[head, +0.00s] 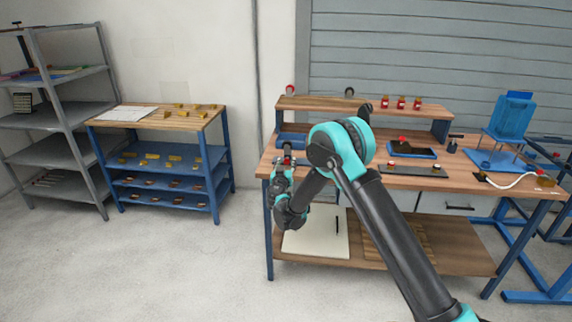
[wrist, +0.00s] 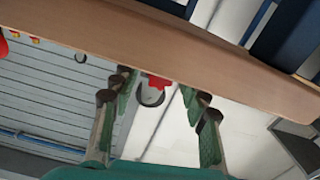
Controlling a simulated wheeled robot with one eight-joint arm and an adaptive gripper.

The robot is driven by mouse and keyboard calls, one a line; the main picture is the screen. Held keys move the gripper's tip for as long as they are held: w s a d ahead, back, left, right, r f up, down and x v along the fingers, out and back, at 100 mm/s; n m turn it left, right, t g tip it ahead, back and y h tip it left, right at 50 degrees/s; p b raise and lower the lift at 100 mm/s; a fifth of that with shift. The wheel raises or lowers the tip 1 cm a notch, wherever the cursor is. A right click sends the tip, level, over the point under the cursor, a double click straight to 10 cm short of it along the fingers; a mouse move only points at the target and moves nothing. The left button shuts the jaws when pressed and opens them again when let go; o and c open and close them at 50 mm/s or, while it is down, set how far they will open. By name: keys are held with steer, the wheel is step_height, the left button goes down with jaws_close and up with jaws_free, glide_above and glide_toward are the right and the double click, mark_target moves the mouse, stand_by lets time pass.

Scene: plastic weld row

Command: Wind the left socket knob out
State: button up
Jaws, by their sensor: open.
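My gripper (head: 286,163) is at the bench's front left corner, well left of that bar. A small red spot shows by its fingertips, too small to identify. In the wrist view my gripper (wrist: 160,100) has its fingers spread, with nothing held. A red piece with a dark ring (wrist: 157,82) shows between them, apparently farther back.
The wooden bench (head: 490,178) has a raised shelf (head: 325,103) with several red items (head: 402,103). A blue bin (head: 293,139) stands behind my gripper. My arm crosses the bench front.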

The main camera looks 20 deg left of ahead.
steer(key=v, duration=1.1)
steer(key=shift+s+d, duration=0.2)
steer(key=shift+s, duration=0.2)
steer(key=v, duration=0.6)
steer(key=x, duration=1.7)
steer(key=shift+w+a, duration=0.1)
steer(key=shift+a, duration=0.05)
jaws_close()
